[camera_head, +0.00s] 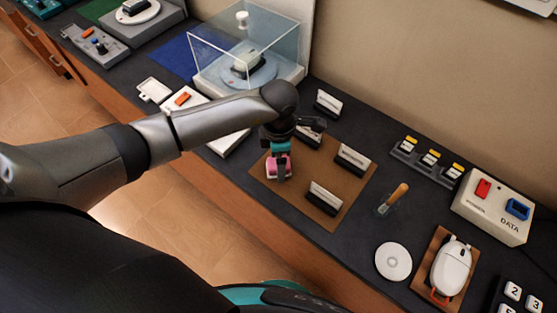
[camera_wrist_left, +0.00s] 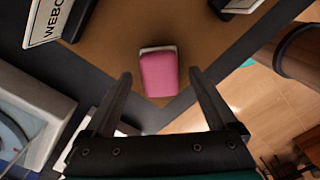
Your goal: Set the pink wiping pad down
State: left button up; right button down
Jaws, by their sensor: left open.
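The pink wiping pad (camera_wrist_left: 159,74) lies on the brown mat (camera_wrist_left: 120,62), near the mat's corner, in the left wrist view. It is pink with a pale edge at one end. In the head view the pad (camera_head: 271,168) shows at the mat's left part, partly hidden by my gripper. My left gripper (camera_wrist_left: 160,84) is open, with its two fingers apart on either side of the pad and visible gaps to it. In the head view my left gripper (camera_head: 280,174) is above the pad. My right gripper is in neither view.
Several black-and-white label holders stand on and beside the mat, one (camera_head: 323,198) near its front. A clear display case (camera_head: 245,50) stands behind left. A white disc (camera_head: 393,262), a computer mouse (camera_head: 451,267) and a data box (camera_head: 493,206) are at right. The counter's front edge is close to the mat.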

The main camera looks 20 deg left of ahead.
pick_arm(q)
notch_tip(320, 180, up, 10)
jog(key=shift+r+p, duration=0.25)
jog(key=shift+p, duration=0.2)
